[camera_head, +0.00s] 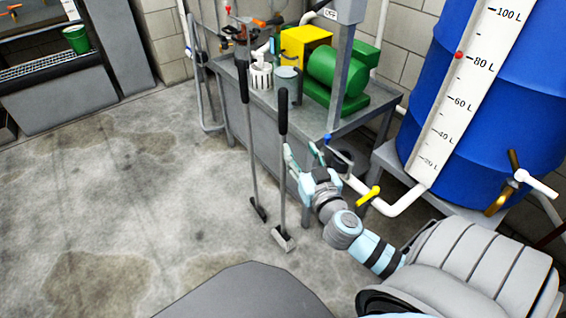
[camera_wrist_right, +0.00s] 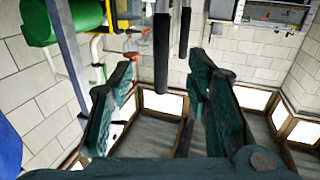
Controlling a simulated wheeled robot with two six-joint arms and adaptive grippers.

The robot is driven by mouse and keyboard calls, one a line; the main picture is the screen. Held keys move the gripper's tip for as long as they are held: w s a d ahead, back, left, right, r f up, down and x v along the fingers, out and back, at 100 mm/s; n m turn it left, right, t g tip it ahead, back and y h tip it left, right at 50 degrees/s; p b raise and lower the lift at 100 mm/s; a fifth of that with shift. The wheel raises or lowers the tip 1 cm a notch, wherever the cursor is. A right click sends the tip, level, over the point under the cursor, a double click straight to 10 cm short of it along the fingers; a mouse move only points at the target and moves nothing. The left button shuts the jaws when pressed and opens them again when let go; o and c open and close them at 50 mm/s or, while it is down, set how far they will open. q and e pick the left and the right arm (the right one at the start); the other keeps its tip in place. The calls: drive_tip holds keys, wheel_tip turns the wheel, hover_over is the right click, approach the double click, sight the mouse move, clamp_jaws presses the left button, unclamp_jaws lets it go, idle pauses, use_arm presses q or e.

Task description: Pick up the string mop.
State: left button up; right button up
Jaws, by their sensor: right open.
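Two long-handled tools with black grips stand upright beside the metal bench. The nearer tool (camera_head: 283,112) has a grey shaft and a small pale grey head on the floor. The farther tool (camera_head: 244,82) has a darker head. I cannot tell for sure which is the string mop. My right gripper (camera_head: 301,150) is open and empty, just right of the nearer tool's shaft, below its black grip. In the right wrist view the nearer black grip (camera_wrist_right: 162,50) shows between the open fingers (camera_wrist_right: 160,85), apart from both; the farther grip (camera_wrist_right: 185,30) is behind it. My left gripper is out of view.
The metal bench (camera_head: 378,104) carries a green motor (camera_head: 335,68), a yellow box (camera_head: 304,45) and a white pot (camera_head: 261,76). A blue barrel (camera_head: 530,80) with a white scale and pipes stands at the right. The concrete floor on the left is clear.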

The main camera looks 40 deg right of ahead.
sight(285, 122)
drive_tip(key=b+x, duration=0.1)
drive_tip(key=x, duration=1.2)
drive_tip(key=shift+w+a+r, duration=0.1)
drive_tip(key=shift+w+r, duration=0.1)
drive_tip(key=shift+w, duration=0.3)
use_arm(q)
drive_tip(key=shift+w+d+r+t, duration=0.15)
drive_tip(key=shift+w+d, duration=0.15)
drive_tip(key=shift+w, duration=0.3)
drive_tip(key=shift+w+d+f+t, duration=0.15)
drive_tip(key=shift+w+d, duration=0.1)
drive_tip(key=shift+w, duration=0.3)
use_arm(e)
drive_tip(key=shift+r, duration=0.1)
clamp_jaws()
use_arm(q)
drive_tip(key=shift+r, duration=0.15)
